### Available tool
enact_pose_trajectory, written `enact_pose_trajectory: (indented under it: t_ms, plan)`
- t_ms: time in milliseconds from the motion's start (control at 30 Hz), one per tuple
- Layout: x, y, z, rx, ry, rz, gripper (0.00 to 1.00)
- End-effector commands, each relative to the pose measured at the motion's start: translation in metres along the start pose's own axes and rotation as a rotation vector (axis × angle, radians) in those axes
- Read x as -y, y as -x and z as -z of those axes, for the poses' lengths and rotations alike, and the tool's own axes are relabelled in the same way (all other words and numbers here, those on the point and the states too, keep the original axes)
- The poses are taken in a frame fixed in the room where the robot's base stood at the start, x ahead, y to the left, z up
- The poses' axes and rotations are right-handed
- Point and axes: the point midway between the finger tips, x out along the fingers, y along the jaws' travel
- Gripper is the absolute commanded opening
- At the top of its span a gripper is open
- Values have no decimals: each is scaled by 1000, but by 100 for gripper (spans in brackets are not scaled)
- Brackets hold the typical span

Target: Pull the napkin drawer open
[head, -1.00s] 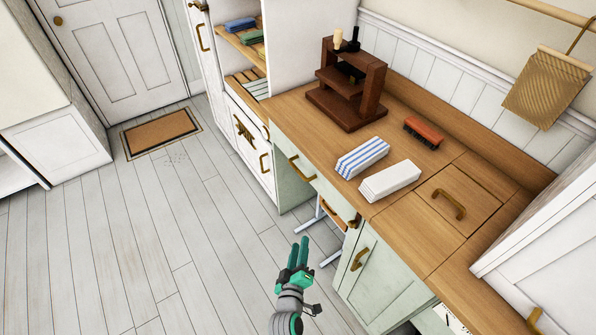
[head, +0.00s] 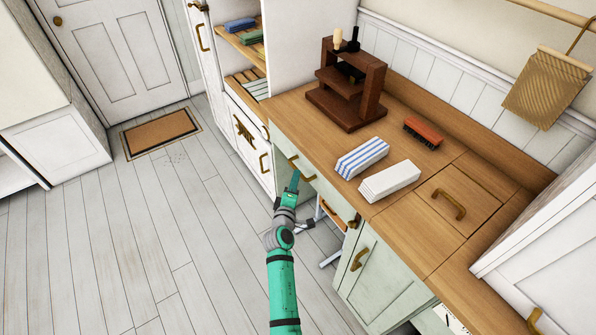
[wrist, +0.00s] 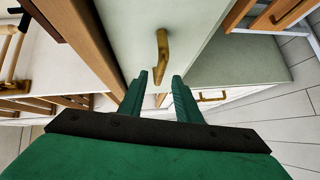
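The drawer under the counter has a pale green front (head: 328,196) with a brass handle (head: 301,168); it looks closed. I take it for the napkin drawer, though no label shows. My gripper (head: 295,173) is at this front, close to the handle. In the wrist view the handle (wrist: 162,52) stands upright in the picture, just past my gripper (wrist: 160,76). The two green fingers are apart, with the handle lined up with the gap between them. I cannot tell whether they touch it. Nothing is held.
A green cabinet door (head: 375,275) stands right of my arm. The floor (head: 150,240) at left is clear.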

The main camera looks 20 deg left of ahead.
Motion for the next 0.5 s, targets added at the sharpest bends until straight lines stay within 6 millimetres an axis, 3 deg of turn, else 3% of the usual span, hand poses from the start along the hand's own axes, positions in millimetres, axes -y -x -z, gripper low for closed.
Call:
enact_pose_trajectory:
  t_ms: [200, 500]
  plan:
    - [-1, -36, 1, -1, 0, 0, 31]
    - [0, -60, 0, 0, -1, 0, 31]
